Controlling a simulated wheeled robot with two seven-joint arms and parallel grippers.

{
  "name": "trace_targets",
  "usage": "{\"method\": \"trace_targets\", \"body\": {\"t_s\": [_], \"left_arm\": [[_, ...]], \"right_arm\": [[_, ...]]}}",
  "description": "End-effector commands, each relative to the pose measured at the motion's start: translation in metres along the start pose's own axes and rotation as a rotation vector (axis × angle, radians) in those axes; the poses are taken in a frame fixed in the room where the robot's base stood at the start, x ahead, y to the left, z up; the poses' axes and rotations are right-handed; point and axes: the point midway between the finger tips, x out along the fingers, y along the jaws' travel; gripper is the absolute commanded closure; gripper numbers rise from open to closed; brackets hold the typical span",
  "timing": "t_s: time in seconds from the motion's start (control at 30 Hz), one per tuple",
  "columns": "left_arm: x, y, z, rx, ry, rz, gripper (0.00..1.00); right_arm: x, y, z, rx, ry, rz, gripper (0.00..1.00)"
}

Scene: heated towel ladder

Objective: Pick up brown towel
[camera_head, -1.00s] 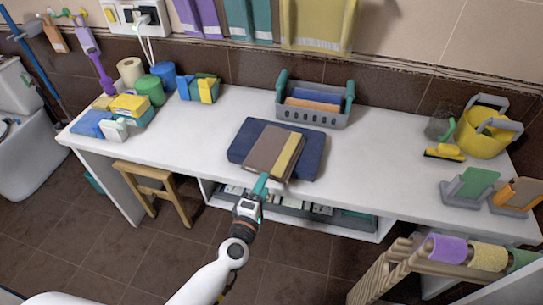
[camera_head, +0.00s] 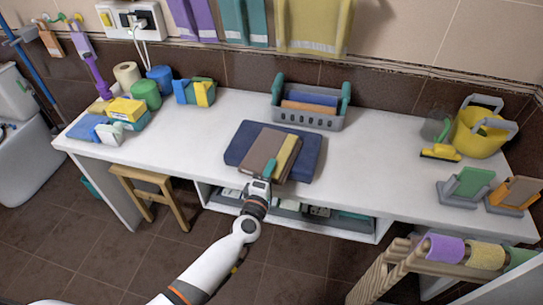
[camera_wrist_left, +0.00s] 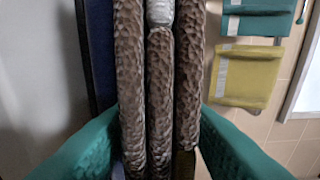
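The brown towel (camera_head: 262,150) lies folded on a larger navy towel (camera_head: 238,153) at the middle of the white counter. My left gripper (camera_head: 260,184) is at its near edge, and the arm partly covers that edge. In the left wrist view the thick brown folds (camera_wrist_left: 130,90) pass between the two teal fingers (camera_wrist_left: 155,125). The fingers are spread wide, one on each side of the folds. Whether they touch the folds is hard to see. A yellow strip (camera_head: 287,155) lies along the towel's right side. My right gripper is not in view.
A grey basket (camera_head: 310,121) stands behind the towels. Tins and boxes stand at the left, and a yellow bucket (camera_head: 480,132) stands at the right. Below are a stool (camera_head: 150,190) and a low shelf. The counter is clear on both sides of the towels.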

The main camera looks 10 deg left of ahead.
Motion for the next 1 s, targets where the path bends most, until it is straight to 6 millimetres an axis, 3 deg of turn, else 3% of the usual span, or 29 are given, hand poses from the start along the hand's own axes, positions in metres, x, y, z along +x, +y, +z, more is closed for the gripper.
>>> {"method": "trace_targets", "body": {"t_s": [0.03,0.2,0.23,0.57,1.0], "left_arm": [[0.000,0.000,0.000,0.000,0.000,0.000,0.71],[0.000,0.000,0.000,0.000,0.000,0.000,0.99],[0.000,0.000,0.000,0.000,0.000,0.000,1.00],[0.000,-0.006,0.000,-0.001,-0.001,-0.004,1.00],[0.000,-0.086,0.000,-0.004,-0.002,-0.004,1.00]], "right_arm": [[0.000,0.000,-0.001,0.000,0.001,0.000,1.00],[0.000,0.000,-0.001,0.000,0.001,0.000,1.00],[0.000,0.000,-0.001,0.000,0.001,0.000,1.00],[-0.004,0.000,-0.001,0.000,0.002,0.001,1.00],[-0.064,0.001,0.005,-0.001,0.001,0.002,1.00]]}}
